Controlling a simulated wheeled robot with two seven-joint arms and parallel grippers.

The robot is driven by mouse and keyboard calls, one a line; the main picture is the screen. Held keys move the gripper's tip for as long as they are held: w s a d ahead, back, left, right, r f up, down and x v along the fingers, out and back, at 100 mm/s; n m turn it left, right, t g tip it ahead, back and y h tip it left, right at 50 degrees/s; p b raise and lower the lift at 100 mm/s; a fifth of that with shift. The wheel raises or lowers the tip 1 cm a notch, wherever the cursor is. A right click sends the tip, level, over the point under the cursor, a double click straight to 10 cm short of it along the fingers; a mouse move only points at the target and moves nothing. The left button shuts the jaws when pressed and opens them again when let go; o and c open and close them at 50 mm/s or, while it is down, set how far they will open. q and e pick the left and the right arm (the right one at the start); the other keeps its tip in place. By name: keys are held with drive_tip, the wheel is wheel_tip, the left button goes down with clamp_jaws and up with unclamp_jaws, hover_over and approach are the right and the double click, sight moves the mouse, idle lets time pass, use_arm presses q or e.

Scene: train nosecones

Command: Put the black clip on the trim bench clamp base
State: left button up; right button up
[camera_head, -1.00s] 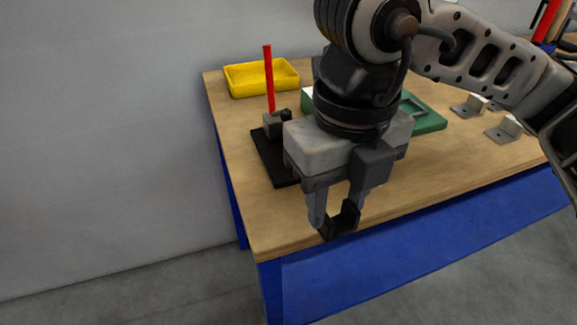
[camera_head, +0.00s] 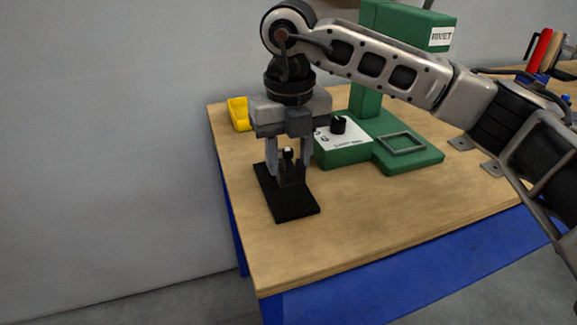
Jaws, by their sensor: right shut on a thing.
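The trim bench clamp base (camera_head: 292,207) is a black rectangular plate near the left end of the wooden bench. My right gripper (camera_head: 288,172) points down over the plate, its fingers on either side of dark parts there. It is shut on the black clip (camera_head: 293,172), which is hard to tell from the dark clamp parts behind it. I cannot tell whether the clip touches the plate. The clamp's red handle is hidden behind my gripper. My left gripper is out of view.
A green rivet machine (camera_head: 408,155) with a white panel and black knob stands just right of the plate. A yellow tray (camera_head: 239,114) is behind, partly hidden. Metal brackets (camera_head: 491,168) lie at the right. The bench front is clear.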

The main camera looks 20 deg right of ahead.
sight(288, 157)
drive_tip(key=shift+w+f, duration=0.1)
drive_tip(key=shift+w, duration=0.2)
wheel_tip(288, 157, down, 3)
drive_tip(key=shift+f, duration=0.15)
drive_tip(key=shift+f, duration=0.2)
drive_tip(key=o, duration=0.9)
drive_tip(key=shift+o, duration=0.2)
drive_tip(key=shift+r, duration=0.15)
